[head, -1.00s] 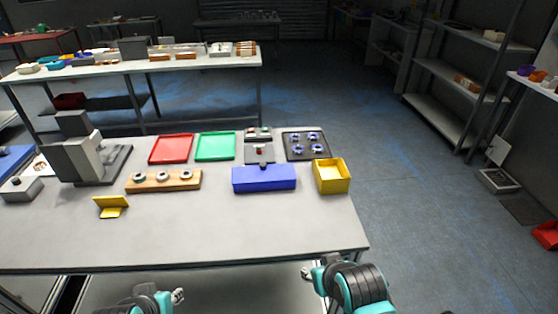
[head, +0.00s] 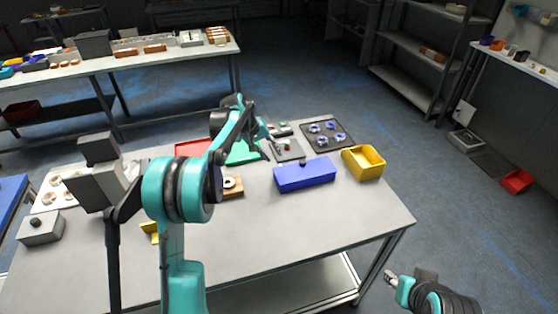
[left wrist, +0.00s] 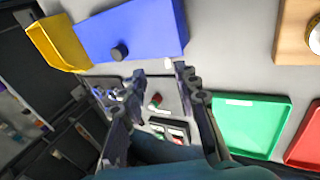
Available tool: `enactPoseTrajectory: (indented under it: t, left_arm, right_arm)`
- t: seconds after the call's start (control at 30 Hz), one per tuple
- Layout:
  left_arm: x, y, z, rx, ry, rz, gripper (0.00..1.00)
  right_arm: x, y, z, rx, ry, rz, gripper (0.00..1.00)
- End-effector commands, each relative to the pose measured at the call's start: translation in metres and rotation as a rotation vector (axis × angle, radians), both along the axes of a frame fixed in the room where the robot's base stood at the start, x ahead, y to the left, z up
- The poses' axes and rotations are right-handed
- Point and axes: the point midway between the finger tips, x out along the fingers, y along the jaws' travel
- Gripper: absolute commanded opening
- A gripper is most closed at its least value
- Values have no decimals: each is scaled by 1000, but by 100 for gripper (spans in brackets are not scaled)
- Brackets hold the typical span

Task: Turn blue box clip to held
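The blue box (head: 306,175) lies on the table right of centre, with a small dark round clip or knob (head: 303,163) at its far edge. In the left wrist view the box (left wrist: 135,28) is at the top, and its dark clip (left wrist: 120,52) shows clearly; its setting cannot be read. My left gripper (head: 284,144) is over the grey button panel just behind the box. In the left wrist view its two fingers (left wrist: 160,73) are apart with nothing between them, short of the clip. My right gripper (head: 391,281) is low at the right, off the table's front edge; its finger opening is unclear.
A yellow bin (head: 364,163) stands right of the box. The grey panel (head: 292,155) with a red button and a dark tray of blue-white rings (head: 327,135) lie behind. My left arm partly hides the green tray (head: 243,155) and wooden block (head: 236,193).

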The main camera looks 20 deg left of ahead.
Motion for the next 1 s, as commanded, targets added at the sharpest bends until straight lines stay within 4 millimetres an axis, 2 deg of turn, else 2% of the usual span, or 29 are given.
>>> enactPoseTrajectory:
  t: [0.1, 0.27, 0.7, 1.0]
  left_arm:
    - [18, 11, -17, -39, 24, 20, 31]
    - [28, 15, -32, -62, 38, 32, 31]
    - [45, -10, -90, -64, 39, 31, 31]
    - [48, -15, -99, -64, 38, 33, 31]
  right_arm:
    - [0, 0, 7, 0, 0, 0, 40]
    - [0, 0, 8, 0, 0, 0, 40]
    - [0, 0, -8, 0, 0, 0, 40]
    - [0, 0, -10, 0, 0, 0, 40]
